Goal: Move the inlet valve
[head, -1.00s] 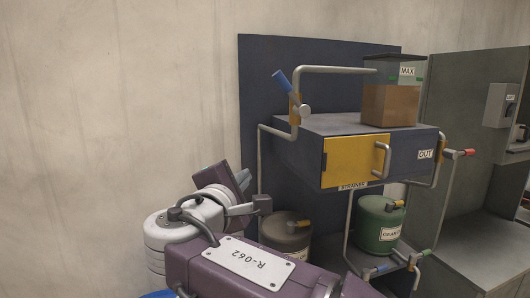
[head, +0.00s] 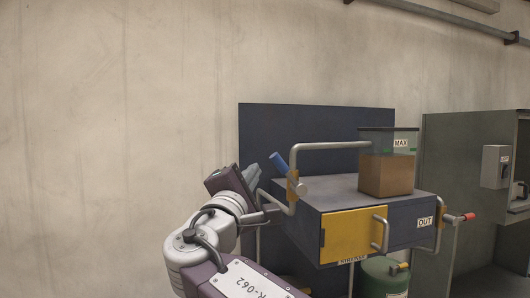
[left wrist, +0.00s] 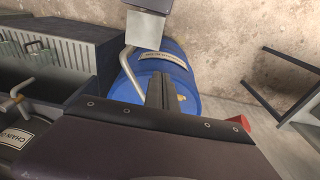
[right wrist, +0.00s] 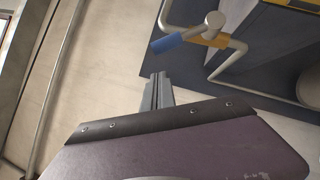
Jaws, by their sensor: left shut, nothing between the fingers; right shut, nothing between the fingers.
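The inlet valve looks to be the one with a blue handle (head: 279,162) and a yellow body (head: 292,186), on the grey pipe left of the strainer box. Its handle tilts up to the left. My right gripper (head: 251,170) is shut and empty, just left of the handle in the head view. In the right wrist view the shut fingertips (right wrist: 157,80) are below the blue handle (right wrist: 167,43), with a visible gap. My left gripper (left wrist: 160,88) is shut and empty; the left wrist view shows it in front of a blue drum (left wrist: 162,66).
The strainer box (head: 310,218) has a yellow door (head: 353,236) and carries a tank marked MAX (head: 386,173). A red-handled valve (head: 462,217) is at its right. A green container (head: 383,278) stands below. Bare wall fills the left.

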